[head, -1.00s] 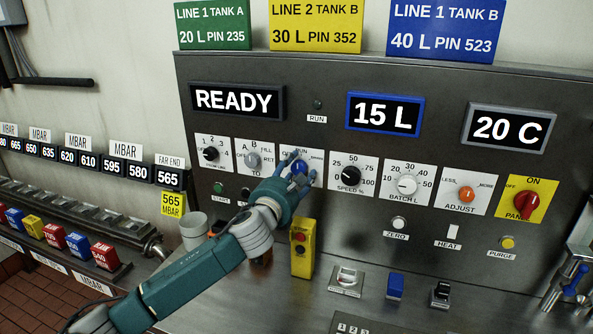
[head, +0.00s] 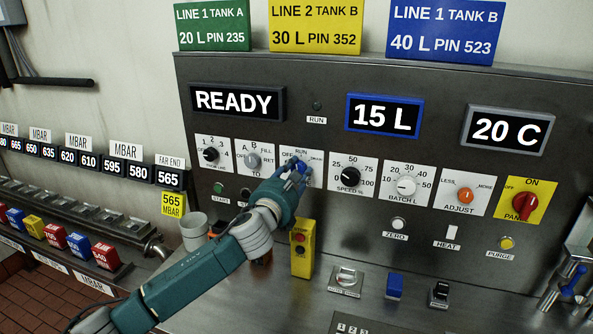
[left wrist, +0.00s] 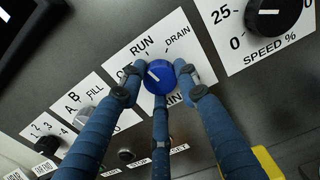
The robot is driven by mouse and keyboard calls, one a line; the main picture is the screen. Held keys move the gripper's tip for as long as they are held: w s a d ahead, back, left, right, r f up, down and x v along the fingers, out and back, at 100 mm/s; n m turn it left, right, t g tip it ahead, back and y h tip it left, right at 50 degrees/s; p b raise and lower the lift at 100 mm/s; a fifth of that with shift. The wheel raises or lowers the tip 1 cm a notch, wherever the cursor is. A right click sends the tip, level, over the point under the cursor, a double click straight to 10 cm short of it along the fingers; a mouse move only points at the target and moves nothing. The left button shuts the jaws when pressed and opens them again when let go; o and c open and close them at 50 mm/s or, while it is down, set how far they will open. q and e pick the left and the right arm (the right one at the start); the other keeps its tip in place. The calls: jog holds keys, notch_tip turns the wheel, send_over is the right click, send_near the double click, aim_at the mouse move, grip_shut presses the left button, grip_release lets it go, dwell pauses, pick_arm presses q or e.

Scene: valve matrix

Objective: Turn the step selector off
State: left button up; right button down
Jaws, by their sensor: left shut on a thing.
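The step selector is a blue knob (left wrist: 159,77) on a white plate (left wrist: 142,47) marked RUN and DRAIN, with an OFF label partly covered by a finger. Its white pointer mark points up and left in the left wrist view, roughly toward the covered label. My left gripper (left wrist: 160,88) is shut on the knob, with blue fingers on either side and one below. In the head view my left gripper (head: 294,174) reaches the plate (head: 301,153) from lower left and mostly hides the knob. My right gripper is not in view.
The white FILL knob (head: 252,160) is close on the left and the black speed knob (head: 349,174) close on the right. A yellow pendant (head: 302,248) with a red button stands below my left wrist. A READY display (head: 236,101) is above.

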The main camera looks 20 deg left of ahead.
pick_arm(q)
jog(key=n, duration=0.2)
jog(key=n+p, duration=0.1)
jog(key=n, duration=0.4)
jog(key=shift+d+f+n+p, duration=0.1)
jog(key=shift+f+n+p, duration=0.15)
jog(key=shift+n+p, duration=0.15)
dwell(0.4)
jog(key=o, duration=1.1)
jog(key=shift+o, duration=0.2)
jog(key=shift+r, duration=0.15)
jog(key=s, duration=1.2)
jog(key=shift+a, duration=0.25)
